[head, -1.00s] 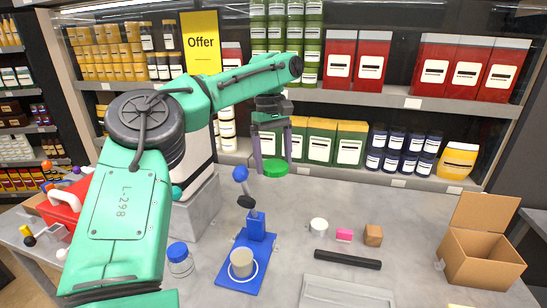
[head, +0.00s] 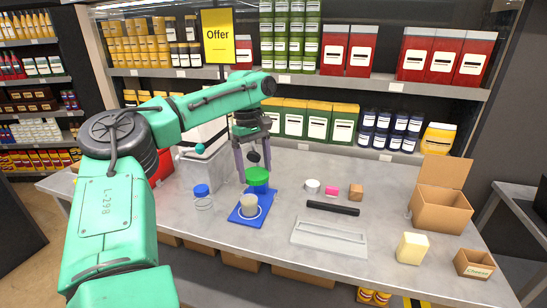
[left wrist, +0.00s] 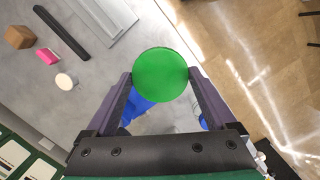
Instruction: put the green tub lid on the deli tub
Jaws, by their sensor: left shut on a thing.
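The green tub lid (head: 258,175) is a round, bright green disc held flat between the two fingers of my left gripper (head: 255,172). In the left wrist view the lid (left wrist: 160,75) sits between the fingertips of the gripper (left wrist: 160,73). The cream-coloured deli tub (head: 249,207) appears to be the one standing upright on a blue base plate, inside a pale ring. The lid is in the air above and behind the tub, apart from it. It hides part of the blue stand. My right gripper is not in view.
The blue base plate (head: 243,221) carries a blue post with a lever. A blue-capped jar (head: 202,197) stands left. To the right lie a white round piece (head: 312,186), pink block (head: 332,191), wooden cube (head: 356,192), black bar (head: 332,208) and grey tray (head: 329,239). Shelves stand behind.

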